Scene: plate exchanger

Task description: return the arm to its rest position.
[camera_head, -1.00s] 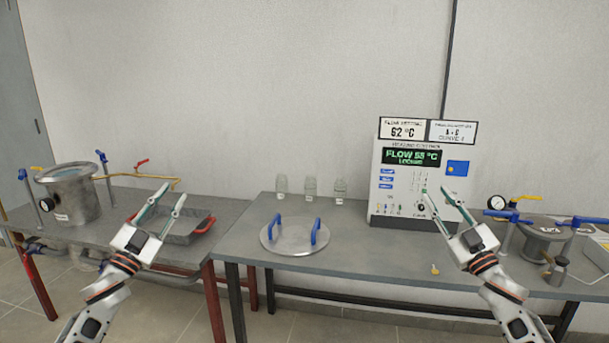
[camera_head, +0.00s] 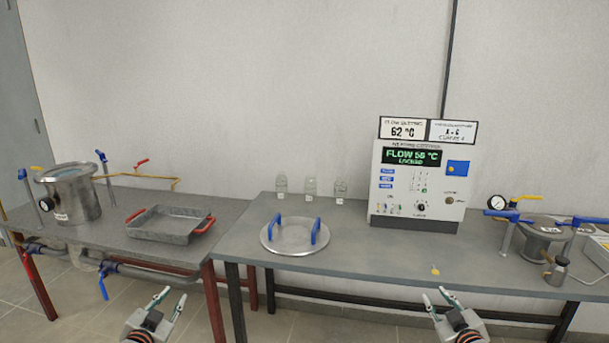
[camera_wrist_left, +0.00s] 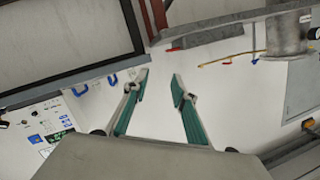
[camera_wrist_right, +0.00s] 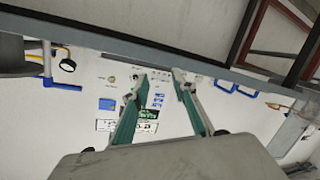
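My left gripper (camera_head: 169,298) is low in the head view, in front of the left table, with its fingers apart and nothing between them. In the left wrist view its green-padded fingers (camera_wrist_left: 160,88) are spread and empty. My right gripper (camera_head: 438,296) is low in the head view, in front of the right table's front edge. In the right wrist view its fingers (camera_wrist_right: 160,85) are apart, with only the background between them. Both grippers are clear of all objects. Most of both arms is out of view below the head frame.
A grey tray with red handles (camera_head: 151,231) and a steel vessel (camera_head: 72,203) stand on the left table. A round lid with blue handles (camera_head: 293,247), several glass jars (camera_head: 311,190) and a control box (camera_head: 416,214) reading "FLOW" stand on the right table. Valves and a gauge (camera_head: 495,203) are at right.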

